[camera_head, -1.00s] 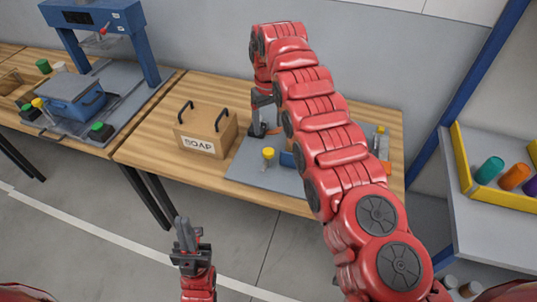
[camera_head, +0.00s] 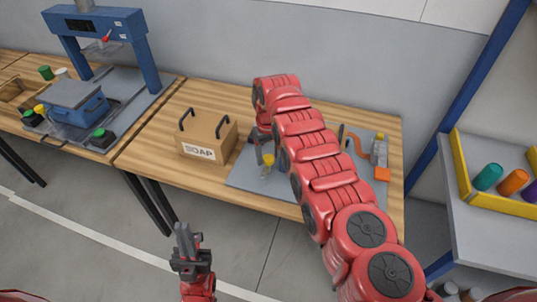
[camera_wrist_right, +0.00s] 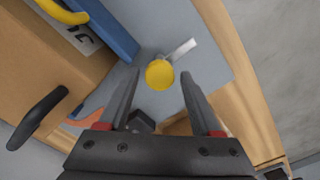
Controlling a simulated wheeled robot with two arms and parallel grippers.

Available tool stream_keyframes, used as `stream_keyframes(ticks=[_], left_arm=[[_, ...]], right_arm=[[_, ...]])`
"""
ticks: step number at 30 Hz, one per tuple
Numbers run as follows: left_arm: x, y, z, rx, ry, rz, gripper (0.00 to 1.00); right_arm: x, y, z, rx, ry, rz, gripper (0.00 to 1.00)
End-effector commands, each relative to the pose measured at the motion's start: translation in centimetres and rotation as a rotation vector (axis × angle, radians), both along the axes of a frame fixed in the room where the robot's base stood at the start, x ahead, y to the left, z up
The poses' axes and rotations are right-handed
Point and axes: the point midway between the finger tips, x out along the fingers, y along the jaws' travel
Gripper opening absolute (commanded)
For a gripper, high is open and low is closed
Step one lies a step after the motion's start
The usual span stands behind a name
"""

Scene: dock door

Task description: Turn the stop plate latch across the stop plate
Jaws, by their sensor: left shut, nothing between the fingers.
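A yellow knob (camera_head: 268,159) stands near the front of the grey plate (camera_head: 243,175) on the middle table. In the right wrist view the knob (camera_wrist_right: 159,74) has a pale flat bar (camera_wrist_right: 181,50) reaching out from beside it. I take this for the latch. A blue bar (camera_wrist_right: 108,30) lies to its left there; I cannot tell if it is the stop plate. My right gripper (camera_head: 262,156) is open, its fingers pointing down on either side of the knob in the wrist view, with no visible contact. My left gripper (camera_head: 183,240) is shut and empty, in front of the table.
A cardboard SOAP box (camera_head: 206,137) with dark handles stands just left of the grey plate. A grey clamp with an orange arm (camera_head: 379,150) stands at the plate's right. A blue press (camera_head: 95,30) is on the left table. My right arm hides the plate's middle.

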Motion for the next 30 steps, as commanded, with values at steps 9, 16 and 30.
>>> stream_keyframes(ticks=[9,16,30], left_arm=[[0.0,0.0,0.0,0.0,0.0,0.0,0.0],[0.0,0.0,-0.1,0.0,0.0,0.0,0.0],[0.0,0.0,-2.7,0.0,0.0,0.0,0.0]], right_arm=[[0.0,0.0,0.0,0.0,0.001,0.0,0.06],[0.0,0.0,-0.1,0.0,0.0,0.005,0.0],[0.0,-0.1,-0.5,-0.002,0.001,0.233,0.0]])
